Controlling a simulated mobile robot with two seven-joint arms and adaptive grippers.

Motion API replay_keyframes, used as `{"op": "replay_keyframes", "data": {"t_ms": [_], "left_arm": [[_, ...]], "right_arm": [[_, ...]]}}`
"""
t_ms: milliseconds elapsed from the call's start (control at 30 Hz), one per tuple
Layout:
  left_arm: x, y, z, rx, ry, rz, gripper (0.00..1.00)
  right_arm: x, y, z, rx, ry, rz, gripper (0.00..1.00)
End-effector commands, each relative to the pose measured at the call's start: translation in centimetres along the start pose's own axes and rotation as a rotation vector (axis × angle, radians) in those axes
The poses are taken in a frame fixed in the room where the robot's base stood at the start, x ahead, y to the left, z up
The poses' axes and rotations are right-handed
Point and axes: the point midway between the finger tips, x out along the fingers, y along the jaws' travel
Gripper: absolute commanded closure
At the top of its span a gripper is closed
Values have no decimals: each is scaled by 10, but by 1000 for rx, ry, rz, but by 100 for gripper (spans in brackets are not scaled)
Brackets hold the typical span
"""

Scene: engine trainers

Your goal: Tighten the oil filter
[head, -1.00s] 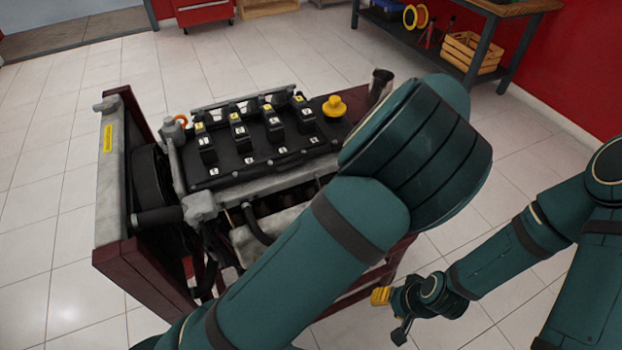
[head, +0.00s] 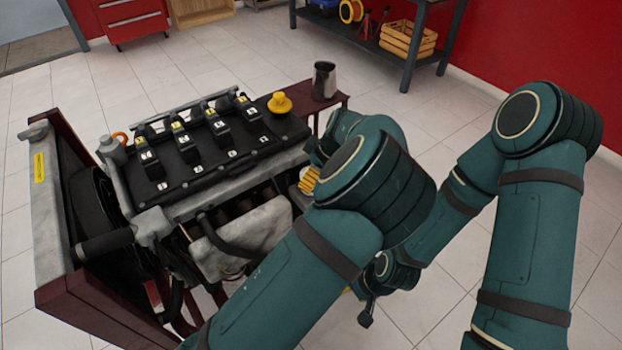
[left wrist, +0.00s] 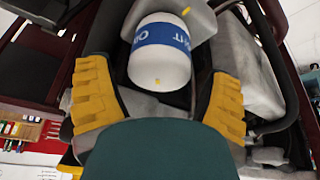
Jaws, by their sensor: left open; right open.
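In the head view, a yellow finger of my left gripper (head: 308,180) shows at the engine's right side, and my left arm hides most of that area. My right gripper (head: 356,303) is open and empty, low in front of the engine stand, partly hidden by my left arm.
The engine (head: 215,150) with its black cover and yellow cap (head: 280,103) sits on a dark red stand (head: 110,300). A dark metal cup (head: 324,80) stands at its far right corner. A workbench (head: 425,40) with a wooden crate (head: 408,40) is behind. Floor is clear at right.

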Motion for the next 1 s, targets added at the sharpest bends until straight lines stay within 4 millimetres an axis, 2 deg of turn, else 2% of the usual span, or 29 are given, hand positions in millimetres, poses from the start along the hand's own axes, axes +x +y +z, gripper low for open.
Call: {"op": "replay_keyframes", "data": {"t_ms": [33,200,567,700,733,1000], "left_arm": [[8,0,0,0,0,-1,19],[21,0,0,0,0,0,19],[24,0,0,0,-1,1,19],[24,0,0,0,-1,1,68],[23,0,0,0,-1,1,73],[23,0,0,5,-1,4,73]], "right_arm": [[2,1,0,0,1,0,53],[4,2,-1,0,3,0,53],[4,2,-1,-1,3,0,53],[4,2,-1,0,3,0,53],[4,2,-1,0,3,0,53],[4,2,-1,0,3,0,53]]}}
